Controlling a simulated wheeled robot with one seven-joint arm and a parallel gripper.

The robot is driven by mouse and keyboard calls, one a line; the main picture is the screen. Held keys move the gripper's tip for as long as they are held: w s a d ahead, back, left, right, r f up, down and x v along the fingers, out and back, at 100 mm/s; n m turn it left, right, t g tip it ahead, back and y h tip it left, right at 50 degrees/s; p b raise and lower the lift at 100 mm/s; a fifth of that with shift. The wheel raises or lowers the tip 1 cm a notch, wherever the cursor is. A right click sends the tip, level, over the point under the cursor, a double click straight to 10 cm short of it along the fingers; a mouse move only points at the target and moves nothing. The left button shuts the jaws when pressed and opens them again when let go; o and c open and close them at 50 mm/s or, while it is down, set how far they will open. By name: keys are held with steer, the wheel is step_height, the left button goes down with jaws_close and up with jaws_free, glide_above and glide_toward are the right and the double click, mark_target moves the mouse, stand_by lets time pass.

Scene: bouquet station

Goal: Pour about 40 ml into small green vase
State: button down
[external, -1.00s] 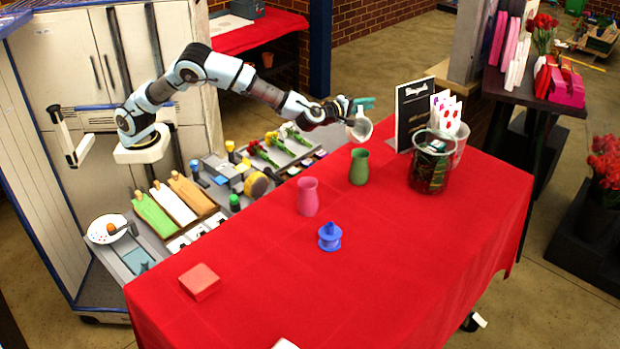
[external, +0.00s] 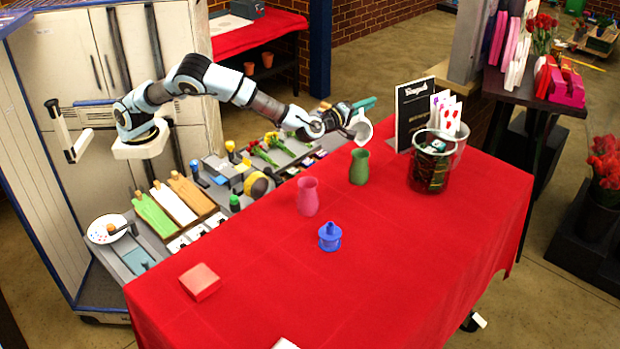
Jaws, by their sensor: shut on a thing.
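The small green vase (external: 359,167) stands upright on the red-covered table, right of the pink vase (external: 308,197). My gripper (external: 352,114) is shut on a white pitcher (external: 362,130), which hangs above and just behind the green vase. The pitcher is tilted, with its open mouth turned toward the camera and right. I cannot see any liquid or stream. A teal part (external: 364,103) shows at the gripper's end.
A dark-filled glass container (external: 430,165) and a black sign (external: 412,112) stand right of the green vase. The table's (external: 430,270) front right is clear.

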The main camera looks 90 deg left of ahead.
mark_target(367, 121)
steer(key=shift+d+r+m+t+p, duration=0.4)
steer(key=shift+d+r+p, duration=0.1)
steer(key=shift+p, duration=0.1)
steer(key=shift+d+r+m+t+b, duration=0.3)
steer(key=shift+d+m+b, duration=0.2)
steer(key=shift+d+m, duration=0.1)
stand_by(0.5)
steer(key=shift+a, duration=0.1)
steer(key=shift+a, duration=0.4)
steer(key=shift+a, duration=0.1)
steer(key=shift+d+r+m, duration=0.1)
steer(key=shift+d+m, duration=0.1)
steer(key=shift+m, duration=0.1)
steer(key=shift+a+r+m+t+y+b, duration=0.15)
steer(key=shift+m+t+y+b, duration=0.15)
steer(key=shift+t+b, duration=0.15)
steer(key=shift+d+r+m+t+b, duration=0.2)
steer(key=shift+d+m+t+b, duration=0.05)
steer(key=shift+d+m+b, duration=0.25)
stand_by(0.7)
steer(key=shift+a+r, duration=0.1)
